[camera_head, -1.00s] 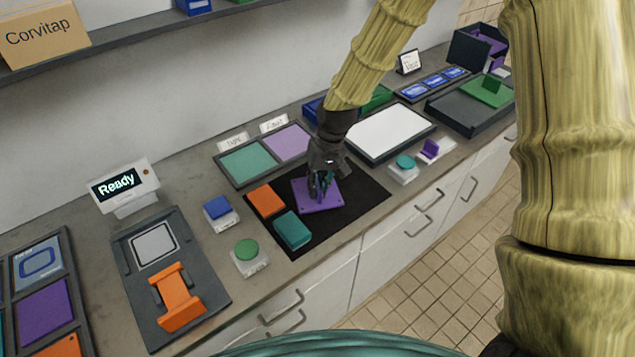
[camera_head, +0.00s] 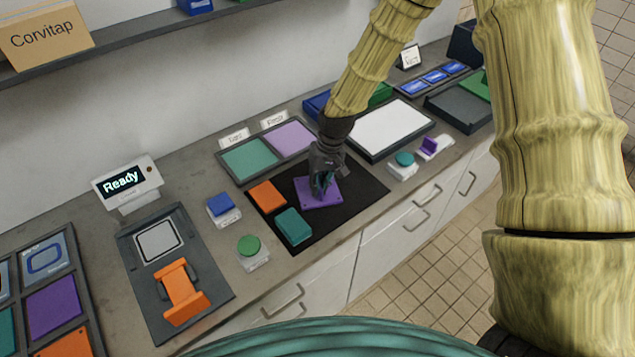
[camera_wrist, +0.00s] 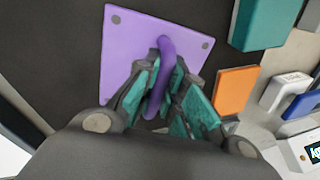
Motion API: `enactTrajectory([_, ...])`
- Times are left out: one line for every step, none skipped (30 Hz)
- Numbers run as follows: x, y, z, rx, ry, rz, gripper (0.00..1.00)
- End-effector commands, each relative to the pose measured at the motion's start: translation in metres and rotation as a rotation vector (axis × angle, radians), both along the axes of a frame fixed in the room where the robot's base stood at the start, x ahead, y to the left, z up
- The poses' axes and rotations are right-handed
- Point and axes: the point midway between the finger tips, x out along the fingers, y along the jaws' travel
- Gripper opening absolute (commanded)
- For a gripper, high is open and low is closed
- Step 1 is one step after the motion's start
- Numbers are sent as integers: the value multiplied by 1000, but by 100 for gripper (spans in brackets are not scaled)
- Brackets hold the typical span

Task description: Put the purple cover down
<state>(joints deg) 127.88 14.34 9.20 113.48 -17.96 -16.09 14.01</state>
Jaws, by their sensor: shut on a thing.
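The purple cover (camera_head: 316,194) is a flat square plate with a raised looped handle (camera_wrist: 166,70). It is at the black mat (camera_head: 358,199), right of an orange block and a teal block; I cannot tell whether it touches the mat. My gripper (camera_head: 323,184) is above the cover with its fingers pointing down, shut on the handle. In the wrist view the teal-padded fingers (camera_wrist: 165,105) sit on both sides of the purple handle. The near part of the plate is hidden behind the fingers.
The orange block (camera_head: 267,195) and teal block (camera_head: 293,227) lie close by on the mat. A two-section tray (camera_head: 222,164) stands behind, a white-topped tray (camera_head: 391,129) at right. Button boxes (camera_head: 222,210) stand left. The mat's right part is bare.

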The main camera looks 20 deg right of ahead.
Motion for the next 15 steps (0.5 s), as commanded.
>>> enactTrajectory([0,0,0,0,-1,0,0])
enactTrajectory([0,0,0,0,0,0,0])
enactTrajectory([0,0,0,0,0,0,0])
enactTrajectory([0,0,-1,0,0,0,0])
enactTrajectory([0,0,-2,0,0,0,0])
enactTrajectory([0,0,-3,0,1,0,13])
enactTrajectory([0,0,-2,0,0,0,18])
enactTrajectory([0,0,-2,0,0,0,24])
enactTrajectory([0,0,-2,0,0,0,31])
enactTrajectory([0,0,-2,0,0,0,33])
enactTrajectory([0,0,-2,0,1,0,33])
enactTrajectory([0,0,-2,0,1,0,33])
enactTrajectory([0,0,-2,0,1,0,33])
enactTrajectory([0,0,-2,0,1,0,33])
enactTrajectory([0,0,-2,0,1,0,33])
